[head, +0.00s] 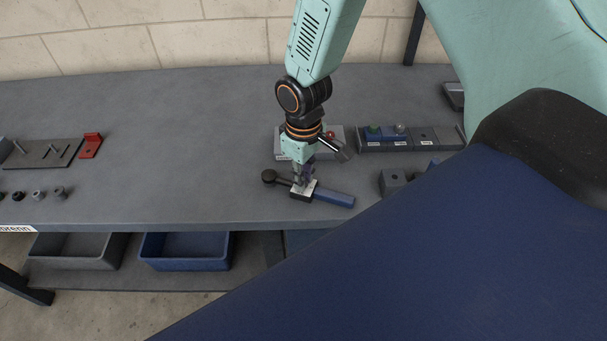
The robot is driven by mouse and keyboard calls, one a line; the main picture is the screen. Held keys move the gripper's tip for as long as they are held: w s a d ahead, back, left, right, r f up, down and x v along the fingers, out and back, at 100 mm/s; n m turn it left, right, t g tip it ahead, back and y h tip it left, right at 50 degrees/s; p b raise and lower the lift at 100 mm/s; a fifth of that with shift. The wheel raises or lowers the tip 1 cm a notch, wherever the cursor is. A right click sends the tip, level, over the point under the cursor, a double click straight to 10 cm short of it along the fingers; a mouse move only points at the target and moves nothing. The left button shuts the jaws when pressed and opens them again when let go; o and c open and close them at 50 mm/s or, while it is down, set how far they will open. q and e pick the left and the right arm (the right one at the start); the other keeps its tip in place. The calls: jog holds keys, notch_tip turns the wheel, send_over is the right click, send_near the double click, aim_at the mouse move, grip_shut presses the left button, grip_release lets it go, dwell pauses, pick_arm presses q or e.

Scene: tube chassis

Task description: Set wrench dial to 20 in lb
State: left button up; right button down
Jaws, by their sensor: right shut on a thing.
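The torque wrench (335,198) lies on the grey workbench, with a blue handle to the right and a dark round head to the left. A small white block or plate on a dark base sits at its middle; this looks like the dial part, but its marking is too small to read. My right gripper (303,182) points down at this middle part and is shut on it; the fingers hide some of it. My left gripper is not in view.
The workbench (180,120) is clear at left centre. A grey tray with a red knob (331,134) and a rack with a green piece (374,129) stand behind. A red bracket (90,145) is at left. Bins, including a blue one (185,264), sit below. My blue body hides the lower right.

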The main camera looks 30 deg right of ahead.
jog(key=shift+r+m+p, duration=0.1)
jog(key=shift+m+p, duration=0.65)
jog(key=shift+m, duration=0.25)
jog(key=m+p, duration=0.2)
jog(key=m, duration=0.1)
jog(key=shift+m, duration=0.3)
jog(key=m+p, duration=0.2)
jog(key=m, duration=0.1)
jog(key=shift+m+p, duration=1)
jog(key=shift+m, duration=0.6)
jog(key=c, duration=1.3)
grip_release()
